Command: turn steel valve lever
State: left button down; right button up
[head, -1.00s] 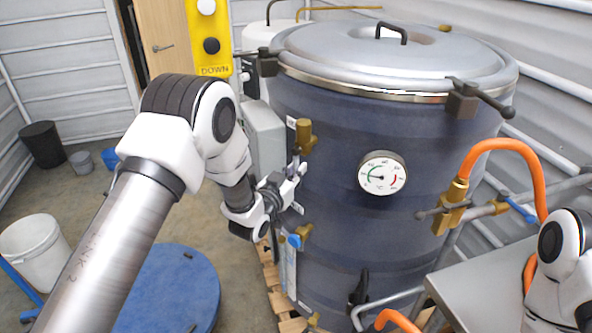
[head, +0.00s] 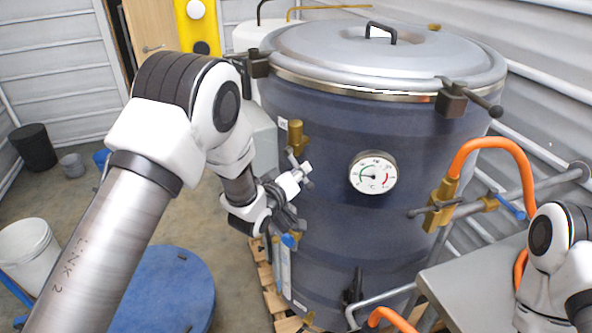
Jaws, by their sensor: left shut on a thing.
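My left gripper (head: 300,173) is at the front of the big dark blue vessel (head: 345,235), just below an upper brass valve fitting (head: 296,136). Its fingers are closed on a small grey piece there, which appears to be the steel valve lever; the fingers hide most of it. A lower valve with a blue handle (head: 289,240) shows just under the gripper. My right arm shows at the lower right edge; its gripper is out of the picture.
A round dial gauge (head: 373,173) is right of the left gripper. An orange hose (head: 497,146) joins a brass valve (head: 441,203) with a grey handle; a blue lever (head: 510,207) is beside it. A metal table (head: 470,275) stands at right, a blue drum (head: 165,290) at lower left.

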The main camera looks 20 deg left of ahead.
aim_at(306, 178)
pick_arm(q)
jog(key=n, duration=0.1)
jog(key=d+r+n+p, duration=0.1)
jog(key=r+n+p, duration=0.1)
jog(key=n, duration=0.1)
jog(key=shift+s+d+r+g+h, duration=0.15)
jog(key=shift+s+g+h, duration=0.1)
jog(key=shift+g+h, duration=0.15)
jog(key=shift+s+d+r+n+h+p, duration=0.15)
jog(key=shift+r+n+p, duration=0.1)
jog(key=shift+n+p, duration=0.25)
jog(key=shift+w+d+r+n+h+p, duration=0.15)
jog(key=shift+r+n+p, duration=0.15)
jog(key=shift+n, duration=0.2)
jog(key=shift+s+r+n+g+h+p, duration=0.1)
jog(key=shift+r+n+g+h+p, duration=0.35)
jog(key=shift+n+p, duration=0.5)
jog(key=shift+n, duration=0.25)
jog(key=c, duration=1.2)
grip_release()
jog(key=shift+a, duration=0.1)
jog(key=v, duration=1.2)
jog(key=shift+s, duration=0.1)
